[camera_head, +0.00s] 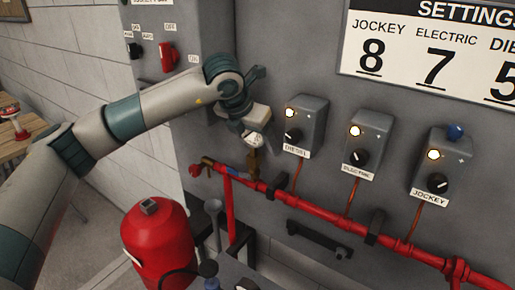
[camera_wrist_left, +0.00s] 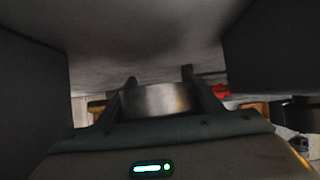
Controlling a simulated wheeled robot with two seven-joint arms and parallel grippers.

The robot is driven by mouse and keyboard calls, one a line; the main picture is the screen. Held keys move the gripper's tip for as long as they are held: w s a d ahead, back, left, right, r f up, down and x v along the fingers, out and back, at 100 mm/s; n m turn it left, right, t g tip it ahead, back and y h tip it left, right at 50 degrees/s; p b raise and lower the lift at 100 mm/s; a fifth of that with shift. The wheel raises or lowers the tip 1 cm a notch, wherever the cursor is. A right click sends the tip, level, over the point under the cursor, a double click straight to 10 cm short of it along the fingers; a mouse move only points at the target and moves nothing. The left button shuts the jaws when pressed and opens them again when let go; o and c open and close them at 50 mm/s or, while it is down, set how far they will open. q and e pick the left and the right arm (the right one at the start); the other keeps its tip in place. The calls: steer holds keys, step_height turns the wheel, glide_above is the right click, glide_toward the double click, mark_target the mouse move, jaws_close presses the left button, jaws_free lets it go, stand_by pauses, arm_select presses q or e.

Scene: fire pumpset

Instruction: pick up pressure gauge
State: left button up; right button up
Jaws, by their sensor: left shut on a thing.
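The pressure gauge (camera_head: 253,139) has a small pale round dial and shows just below my left gripper (camera_head: 254,119) in the head view, in front of the grey panel. My left gripper is shut on the gauge. In the left wrist view a shiny metal round body (camera_wrist_left: 155,100), the gauge, sits between the two dark fingers. A brass fitting (camera_head: 253,165) is right under the gauge; I cannot tell whether they touch. My right gripper is not in view.
A red pipe (camera_head: 320,212) runs across the panel below. Control boxes labelled DIESEL (camera_head: 305,122), ELECTRIC (camera_head: 367,143) and JOCKEY (camera_head: 443,165) are to the right. A red tank (camera_head: 160,240) stands below my left arm. A wooden table (camera_head: 18,140) is far left.

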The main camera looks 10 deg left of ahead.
arm_select(q)
step_height(320, 180, up, 8)
steer(key=b, duration=0.3)
steer(key=shift+r, duration=0.15)
stand_by(0.4)
